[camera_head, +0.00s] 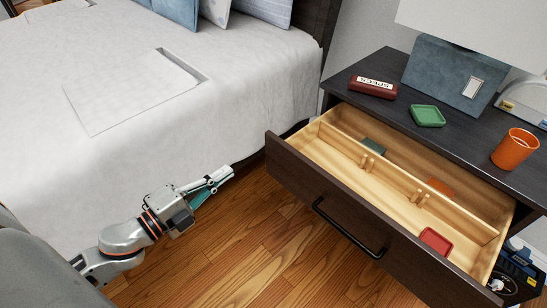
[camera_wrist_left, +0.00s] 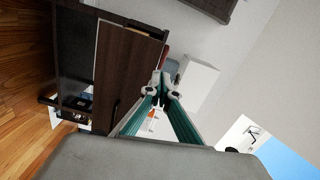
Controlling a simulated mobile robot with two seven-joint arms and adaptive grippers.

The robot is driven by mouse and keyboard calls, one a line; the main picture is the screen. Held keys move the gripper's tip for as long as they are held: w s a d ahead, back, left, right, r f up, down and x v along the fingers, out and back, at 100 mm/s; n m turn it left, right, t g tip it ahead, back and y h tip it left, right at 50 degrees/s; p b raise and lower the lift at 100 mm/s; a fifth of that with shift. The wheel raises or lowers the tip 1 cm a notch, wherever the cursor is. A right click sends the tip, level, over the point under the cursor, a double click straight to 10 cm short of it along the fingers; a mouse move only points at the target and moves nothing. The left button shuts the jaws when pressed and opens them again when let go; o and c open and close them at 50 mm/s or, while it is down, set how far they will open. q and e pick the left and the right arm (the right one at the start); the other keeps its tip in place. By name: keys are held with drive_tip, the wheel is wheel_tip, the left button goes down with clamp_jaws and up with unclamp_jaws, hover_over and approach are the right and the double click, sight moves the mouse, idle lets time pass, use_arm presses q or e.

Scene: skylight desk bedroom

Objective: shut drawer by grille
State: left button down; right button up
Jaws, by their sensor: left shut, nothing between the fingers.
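The dark wooden drawer (camera_head: 335,205) of the nightstand is pulled well out, with a black bar handle (camera_head: 345,228) on its front. Its pale wooden inside has dividers and holds a red tray-like piece (camera_head: 436,241), a dark green piece (camera_head: 374,146) and an orange piece (camera_head: 441,187). My left gripper (camera_head: 229,173) is shut and empty, left of the drawer front and apart from it, above the floor beside the bed. In the left wrist view its closed fingers (camera_wrist_left: 162,82) show, with dark furniture panels beyond. My right gripper is out of view. I cannot make out a grille.
The nightstand top (camera_head: 395,107) carries a dark red block (camera_head: 373,87), a green dish (camera_head: 427,116), an orange cup (camera_head: 515,148) and a blue-based lamp (camera_head: 443,75). The white-covered bed (camera_head: 150,120) fills the left. Wooden floor (camera_head: 250,240) before the drawer is clear.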

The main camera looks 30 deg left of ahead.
use_arm(q)
drive_tip(key=m, duration=0.2)
approach(275, 141)
drive_tip(key=shift+h, duration=0.3)
drive_tip(key=x, duration=0.6)
drive_tip(key=shift+a, duration=0.1)
drive_tip(key=shift+w, duration=0.45)
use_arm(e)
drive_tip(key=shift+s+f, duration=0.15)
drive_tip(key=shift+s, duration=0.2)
